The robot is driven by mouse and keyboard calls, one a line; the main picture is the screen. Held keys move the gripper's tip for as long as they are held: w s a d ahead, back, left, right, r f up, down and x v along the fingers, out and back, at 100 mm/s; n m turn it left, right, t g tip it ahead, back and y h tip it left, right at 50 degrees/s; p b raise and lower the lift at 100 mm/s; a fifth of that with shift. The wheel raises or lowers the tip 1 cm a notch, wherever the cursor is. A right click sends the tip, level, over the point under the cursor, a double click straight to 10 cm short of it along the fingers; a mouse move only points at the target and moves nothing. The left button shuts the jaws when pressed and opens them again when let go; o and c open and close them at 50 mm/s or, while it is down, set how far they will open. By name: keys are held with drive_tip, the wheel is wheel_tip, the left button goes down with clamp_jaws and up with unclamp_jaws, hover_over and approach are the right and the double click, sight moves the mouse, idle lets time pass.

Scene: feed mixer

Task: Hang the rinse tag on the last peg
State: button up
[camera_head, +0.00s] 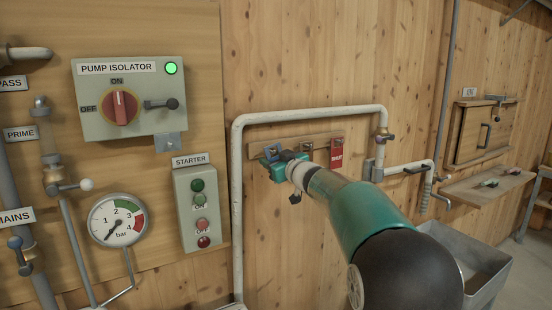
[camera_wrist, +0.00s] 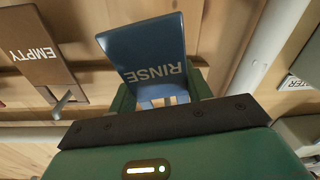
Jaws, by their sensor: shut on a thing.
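The blue rinse tag (camera_wrist: 145,50) is between the fingers of my gripper (camera_wrist: 165,98) in the wrist view, its lettering upside down. My gripper is shut on its end.
A red tag (camera_head: 337,151) hangs at the rail's right end. A white pipe (camera_head: 237,200) frames the rail at left, top and right. The pump isolator box (camera_head: 128,98) and starter box (camera_head: 201,208) are to the left. A grey trough (camera_head: 478,262) stands lower right.

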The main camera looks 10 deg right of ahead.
drive_tip(key=shift+w+a+f, duration=0.1)
drive_tip(key=shift+w+a, duration=0.05)
drive_tip(key=shift+w, duration=0.05)
